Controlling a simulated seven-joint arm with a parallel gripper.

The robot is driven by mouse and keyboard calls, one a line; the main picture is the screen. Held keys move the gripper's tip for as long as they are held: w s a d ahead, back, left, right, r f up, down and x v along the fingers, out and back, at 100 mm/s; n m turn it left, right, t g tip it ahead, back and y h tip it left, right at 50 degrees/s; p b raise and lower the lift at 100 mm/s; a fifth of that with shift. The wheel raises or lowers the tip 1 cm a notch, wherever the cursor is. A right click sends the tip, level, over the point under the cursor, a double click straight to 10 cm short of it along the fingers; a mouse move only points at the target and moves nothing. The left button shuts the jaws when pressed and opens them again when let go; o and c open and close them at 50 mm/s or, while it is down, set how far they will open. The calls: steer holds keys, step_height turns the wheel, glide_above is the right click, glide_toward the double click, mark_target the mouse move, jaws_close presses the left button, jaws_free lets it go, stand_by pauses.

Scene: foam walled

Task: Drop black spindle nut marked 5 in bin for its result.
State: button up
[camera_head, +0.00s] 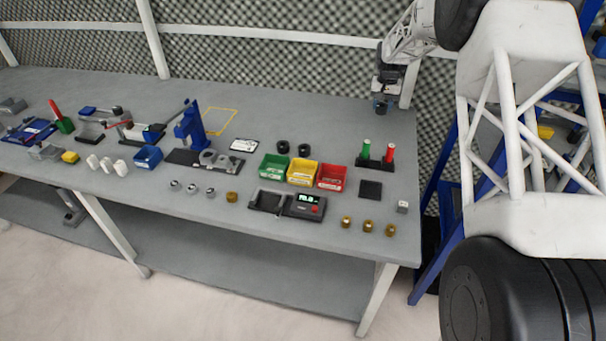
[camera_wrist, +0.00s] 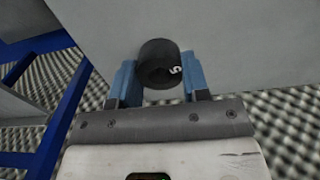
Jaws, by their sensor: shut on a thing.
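A black spindle nut (camera_wrist: 158,62) with a white 5 on its side sits between the blue fingers of my gripper (camera_wrist: 160,82) in the wrist view. The gripper is shut on it. In the head view my gripper (camera_head: 381,104) is above the table's far right part, apart from the bins; the nut is hard to make out there. The green bin (camera_head: 272,175), yellow bin (camera_head: 301,180) and red bin (camera_head: 331,185) stand side by side. Two other black nuts (camera_head: 283,147) (camera_head: 304,150) stand behind the bins.
A stand with green (camera_head: 366,148) and red (camera_head: 389,153) handled gauges is right of the bins. A device with a lit display (camera_head: 305,203) lies in front. Brass nuts (camera_head: 367,226) stand near the front edge. The table's back right (camera_head: 330,115) is clear.

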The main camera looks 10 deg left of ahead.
steer(key=s+a+r, duration=0.2)
steer(key=s+a, duration=0.4)
steer(key=s, duration=0.4)
steer(key=s+a+r, duration=0.2)
steer(key=s+a, duration=0.5)
steer(key=s, duration=0.3)
steer(key=s+a+r, duration=0.2)
steer(key=s+a, duration=0.4)
steer(key=s, duration=0.5)
steer(key=shift+a+r, duration=0.3)
steer(key=shift+f, duration=0.15)
steer(key=shift+f, duration=2.85)
steer(key=o, duration=1)
